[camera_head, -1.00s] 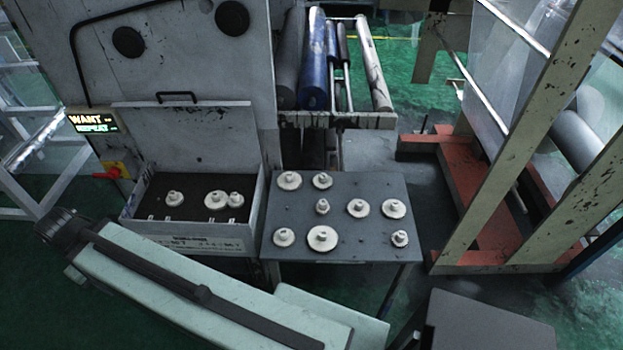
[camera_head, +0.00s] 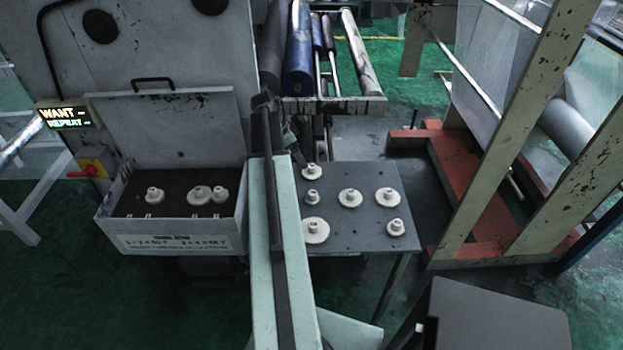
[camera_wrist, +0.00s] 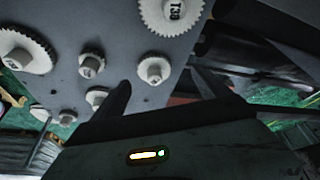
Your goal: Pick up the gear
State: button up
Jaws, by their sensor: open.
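Several pale gears with raised hubs stand on the grey table. In the head view they include a large one (camera_head: 315,231) at the front, one in the middle (camera_head: 350,198) and one at the right (camera_head: 387,198). The frames do not show which gear is meant. My arm crosses the table's left part and hides some gears. In the wrist view my gripper (camera_wrist: 163,88) is open and empty, its dark fingers apart. A small gear (camera_wrist: 155,69) appears just beyond the gap between them. A gear marked T30 (camera_wrist: 175,13) and a large toothed gear (camera_wrist: 24,50) lie farther out.
An open box (camera_head: 170,238) left of the table holds a few more gears, with its lid raised. A lit sign (camera_head: 66,117) is beside it. Rollers (camera_head: 298,60) stand behind. A red and cream frame (camera_head: 455,185) is at the right.

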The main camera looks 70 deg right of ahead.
aim_at(313, 166)
jog(key=s+d, duration=0.1)
jog(key=s+d+m, duration=0.1)
jog(key=s, duration=0.1)
jog(key=b+x, duration=0.2)
jog(key=shift+a+f, duration=0.1)
jog(key=shift+f, duration=0.2)
jog(key=b+x, duration=0.5)
jog(key=shift+s+a+f+b, duration=0.25)
jog(key=shift+a+f+b, duration=0.1)
jog(key=shift+r, duration=0.2)
jog(key=c, duration=1.5)
jog(key=shift+r+p, duration=0.55)
jog(key=shift+p, duration=0.2)
notch_tip(313, 166, up, 3)
jog(key=p, duration=0.3)
jog(key=shift+r, duration=0.2)
jog(key=a, duration=0.5)
jog(key=w+a, duration=0.1)
jog(key=a, duration=0.4)
jog(key=w+a+p, duration=0.1)
jog(key=a, duration=0.5)
jog(key=shift+w+r, duration=0.15)
jog(key=shift+r, duration=0.1)
